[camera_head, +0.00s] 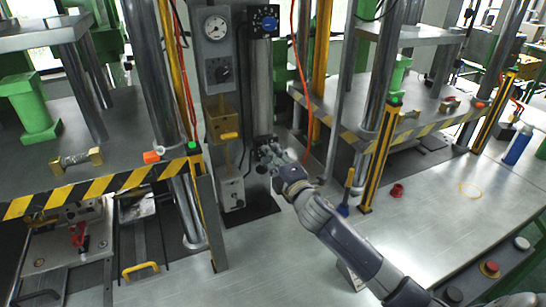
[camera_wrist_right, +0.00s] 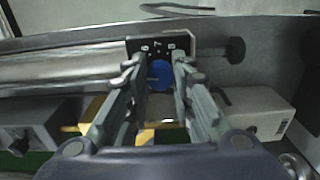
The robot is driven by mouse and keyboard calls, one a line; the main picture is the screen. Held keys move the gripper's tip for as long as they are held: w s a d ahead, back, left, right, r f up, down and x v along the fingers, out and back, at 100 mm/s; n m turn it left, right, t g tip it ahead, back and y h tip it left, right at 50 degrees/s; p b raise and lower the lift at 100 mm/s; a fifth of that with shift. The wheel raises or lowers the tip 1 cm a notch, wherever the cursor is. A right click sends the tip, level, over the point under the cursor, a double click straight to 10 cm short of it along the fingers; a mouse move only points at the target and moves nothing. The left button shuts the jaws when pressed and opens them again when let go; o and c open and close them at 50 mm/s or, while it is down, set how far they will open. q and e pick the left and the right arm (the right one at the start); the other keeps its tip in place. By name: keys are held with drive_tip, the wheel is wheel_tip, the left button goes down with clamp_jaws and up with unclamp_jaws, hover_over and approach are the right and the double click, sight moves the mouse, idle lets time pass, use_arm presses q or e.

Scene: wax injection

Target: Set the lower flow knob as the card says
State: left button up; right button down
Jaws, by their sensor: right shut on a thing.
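The lower flow knob (camera_wrist_right: 160,76) is blue and sits on a black plate (camera_wrist_right: 150,45) with white marks in the right wrist view. My right gripper (camera_wrist_right: 160,64) has a finger on each side of the knob and is shut on it. In the head view my right gripper (camera_head: 268,153) reaches the lower part of the grey column and hides the lower knob. The upper flow knob (camera_head: 268,23) is blue, on a black dial plate at the top of the column. I cannot make out a readable card. My left gripper is not in view.
A round gauge (camera_head: 215,27) and a black knob (camera_head: 222,73) are on the panel left of the column. A red hose (camera_head: 297,70) hangs close to its right. A blue-based tool (camera_head: 345,200) and a red cup (camera_head: 397,190) stand on the metal table (camera_head: 440,215).

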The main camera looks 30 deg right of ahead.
drive_tip(key=shift+m, duration=1.9)
drive_tip(key=c, duration=1.4)
unclamp_jaws()
drive_tip(key=shift+o, duration=0.2)
drive_tip(key=s, duration=1.2)
drive_tip(key=shift+a, duration=0.35)
drive_tip(key=shift+f, duration=0.1)
